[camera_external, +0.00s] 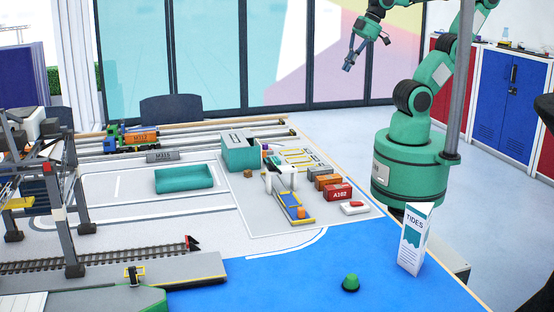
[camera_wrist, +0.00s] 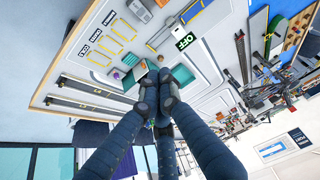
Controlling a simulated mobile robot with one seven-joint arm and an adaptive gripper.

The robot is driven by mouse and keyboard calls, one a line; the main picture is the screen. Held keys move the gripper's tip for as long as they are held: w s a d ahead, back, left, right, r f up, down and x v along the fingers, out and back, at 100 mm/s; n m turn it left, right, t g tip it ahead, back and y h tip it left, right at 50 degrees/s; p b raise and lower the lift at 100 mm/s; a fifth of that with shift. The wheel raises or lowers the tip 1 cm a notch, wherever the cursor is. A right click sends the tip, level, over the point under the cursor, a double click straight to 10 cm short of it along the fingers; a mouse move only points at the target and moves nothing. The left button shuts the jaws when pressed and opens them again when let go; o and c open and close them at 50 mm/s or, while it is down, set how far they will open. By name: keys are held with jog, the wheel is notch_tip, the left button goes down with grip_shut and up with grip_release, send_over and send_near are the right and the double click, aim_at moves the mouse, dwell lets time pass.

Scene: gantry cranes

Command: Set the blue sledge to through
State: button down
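No part is clearly marked as the blue sledge. A narrow yellow-edged track (camera_external: 294,210) with a blue-grey bed lies on the table's grey board, with white posts at its far end and an orange piece (camera_external: 301,213) near its front end. Whether the sledge is in it is too small to tell. My gripper (camera_external: 347,68) is high in the air beyond the table's far right side, well away from the track. In the wrist view my gripper's dark fingers (camera_wrist: 155,94) come together at the tips, with nothing seen between them.
A teal box (camera_external: 240,153), a teal tray (camera_external: 185,180) and containers, one red (camera_external: 339,192), stand on the table. A TIDES card (camera_external: 413,240) and a green knob (camera_external: 350,282) are at the front right. A gantry crane (camera_external: 60,195) stands left. The blue area is mostly clear.

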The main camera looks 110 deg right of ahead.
jog(key=w+a+f+n+g+h+p, duration=0.1)
jog(key=w+a+f+n+g+p, duration=0.3)
jog(key=w+a, duration=0.6)
jog(key=w+a+f+n+b, duration=0.15)
jog(key=w+a+n, duration=0.5)
jog(key=w, duration=0.65)
jog(key=w+a+f+n+g+h+p, duration=0.1)
jog(key=w+a+f+n+h+p, duration=0.2)
jog(key=a+f, duration=2.1)
jog(key=w+n, duration=0.1)
jog(key=n, duration=0.3)
jog(key=shift+w+f+g+p, duration=0.15)
jog(key=shift+g+p, duration=0.15)
jog(key=shift+p, duration=0.1)
